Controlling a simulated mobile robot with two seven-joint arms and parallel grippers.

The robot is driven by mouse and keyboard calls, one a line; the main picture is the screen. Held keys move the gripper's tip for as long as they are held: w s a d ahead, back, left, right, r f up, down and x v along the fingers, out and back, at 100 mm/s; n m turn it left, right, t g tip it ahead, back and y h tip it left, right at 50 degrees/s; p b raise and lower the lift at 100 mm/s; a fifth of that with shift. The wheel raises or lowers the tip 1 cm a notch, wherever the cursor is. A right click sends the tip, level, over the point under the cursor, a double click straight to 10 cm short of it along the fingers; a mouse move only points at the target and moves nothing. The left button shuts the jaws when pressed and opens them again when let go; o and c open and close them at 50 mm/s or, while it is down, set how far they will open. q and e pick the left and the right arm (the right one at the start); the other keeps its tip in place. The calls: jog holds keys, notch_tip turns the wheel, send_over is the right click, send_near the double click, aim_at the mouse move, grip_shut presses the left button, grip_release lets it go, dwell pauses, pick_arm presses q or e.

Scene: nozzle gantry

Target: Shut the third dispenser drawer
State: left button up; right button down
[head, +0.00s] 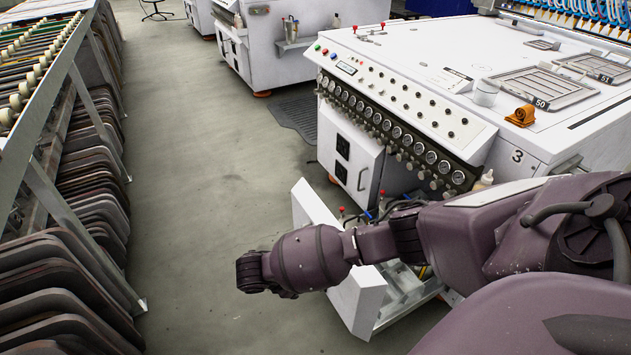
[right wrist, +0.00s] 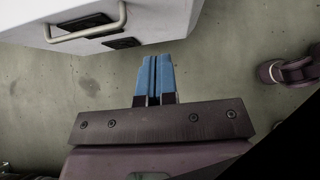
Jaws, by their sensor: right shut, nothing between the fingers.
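The open drawer (head: 366,302) stands pulled out below the white machine marked 3, its tall white front panel standing away from the machine. My right arm crosses above the drawer and hides part of it. In the head view the arm's end is left of the front panel, but the fingers cannot be made out. In the right wrist view my right gripper (right wrist: 154,62) is shut and empty, its blue fingertips close to the lower edge of a white panel (right wrist: 165,22) with a pale bar handle (right wrist: 88,32). Whether they touch is unclear. My left gripper is not in view.
The white machine (head: 420,60) carries a row of gauges and a shut cabinet door (head: 345,160) with a handle. Small bottles and hoses show inside the drawer. A rack (head: 60,120) of dark curved boards lines the left. Grey floor (head: 205,190) between is clear.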

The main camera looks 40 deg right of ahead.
pick_arm(q)
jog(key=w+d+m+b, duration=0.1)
jog(key=b, duration=0.2)
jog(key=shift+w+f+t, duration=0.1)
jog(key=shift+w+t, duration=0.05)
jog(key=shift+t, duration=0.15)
pick_arm(e)
jog(key=d+r+x, duration=0.1)
jog(key=r+x, duration=0.1)
jog(key=x, duration=1)
jog(key=shift+s+d, duration=0.25)
jog(key=shift+d, duration=0.25)
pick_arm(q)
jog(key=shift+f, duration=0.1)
pick_arm(e)
jog(key=shift+f, duration=0.15)
